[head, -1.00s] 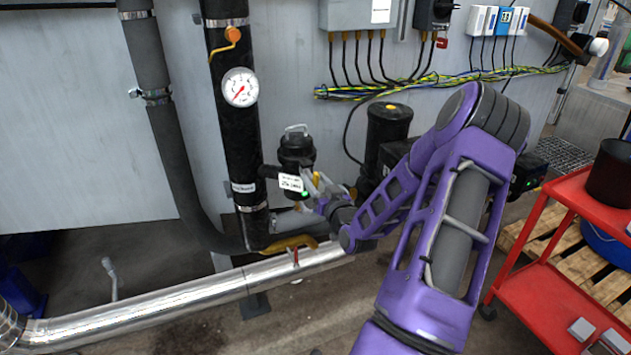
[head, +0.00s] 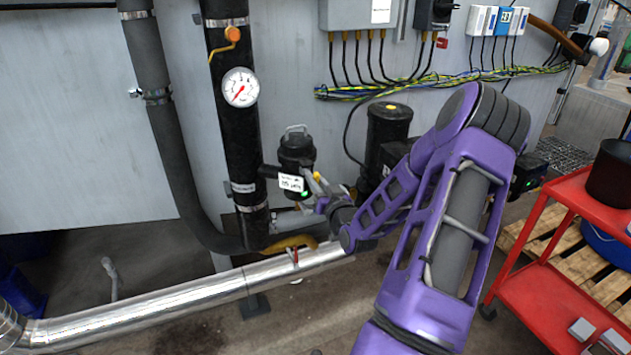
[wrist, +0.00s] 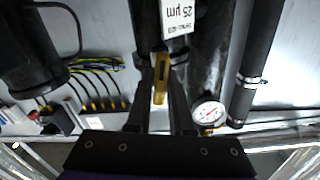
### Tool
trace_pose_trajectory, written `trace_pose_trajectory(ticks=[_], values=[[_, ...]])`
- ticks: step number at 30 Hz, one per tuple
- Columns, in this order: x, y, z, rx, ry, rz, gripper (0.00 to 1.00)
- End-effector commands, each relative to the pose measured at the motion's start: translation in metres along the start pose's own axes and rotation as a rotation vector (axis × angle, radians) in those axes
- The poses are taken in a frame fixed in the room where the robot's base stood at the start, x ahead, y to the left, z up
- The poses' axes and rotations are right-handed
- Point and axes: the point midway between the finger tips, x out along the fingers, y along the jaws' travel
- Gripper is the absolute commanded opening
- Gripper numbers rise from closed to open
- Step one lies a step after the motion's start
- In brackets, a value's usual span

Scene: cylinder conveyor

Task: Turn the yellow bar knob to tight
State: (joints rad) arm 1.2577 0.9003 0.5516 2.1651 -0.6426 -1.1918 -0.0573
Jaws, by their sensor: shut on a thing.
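The yellow bar knob (wrist: 160,78) stands between my two dark fingers in the middle of the wrist view, below a black housing with a white "25 µm" label (wrist: 178,15). My gripper (wrist: 162,88) is shut on the knob. In the head view my gripper (head: 318,186) reaches in from the right beside the black filter canister (head: 297,152). A small yellow part of the knob (head: 317,176) shows there. The fingers hide much of the knob, and I cannot read any tight or loose marking.
A black vertical pipe (head: 236,130) with a pressure gauge (head: 240,87) stands left of the canister. A silver pipe (head: 190,299) runs below, with a yellow lever (head: 288,243) just above it. A second black canister (head: 388,135) and a red cart (head: 540,265) are to the right.

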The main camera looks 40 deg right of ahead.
Motion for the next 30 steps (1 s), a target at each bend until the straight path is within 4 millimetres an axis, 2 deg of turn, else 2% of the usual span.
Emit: trace_pose_trajectory(ticks=[8,30], values=[[-0.0002,0.0014,0.0002,0.183,0.0,0.0,0.0],[-0.0003,0.0048,0.0017,0.886,0.0,0.001,0.0]])
